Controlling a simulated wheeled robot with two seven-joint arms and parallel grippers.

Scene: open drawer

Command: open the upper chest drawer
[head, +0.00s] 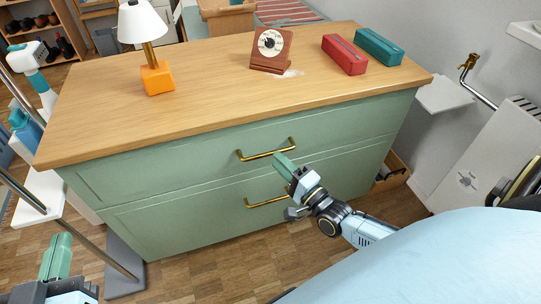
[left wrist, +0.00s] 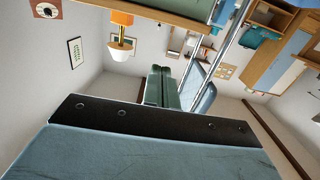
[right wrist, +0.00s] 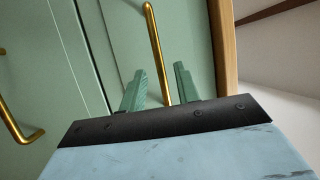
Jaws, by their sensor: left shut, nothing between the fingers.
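The green chest's upper drawer (head: 215,153) looks closed and flush, with a brass bar handle (head: 265,154). My right gripper (head: 284,166) is just in front of and below that handle's right end. In the right wrist view its two green fingers (right wrist: 160,78) stand apart, and the upper handle (right wrist: 155,45) runs into the gap between them. I cannot tell whether they touch it. The lower drawer (head: 190,217) is closed too, with its own brass handle (head: 265,201). My left gripper (head: 57,255) is shut and empty at the lower left, away from the chest; its fingers (left wrist: 162,88) also show in the left wrist view.
On the wooden top (head: 215,85) stand an orange lamp (head: 157,78), a dial clock (head: 270,50), a red case (head: 344,54) and a teal case (head: 378,46). A metal-legged stand (head: 125,275) is at the left. Wooden floor lies before the chest.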

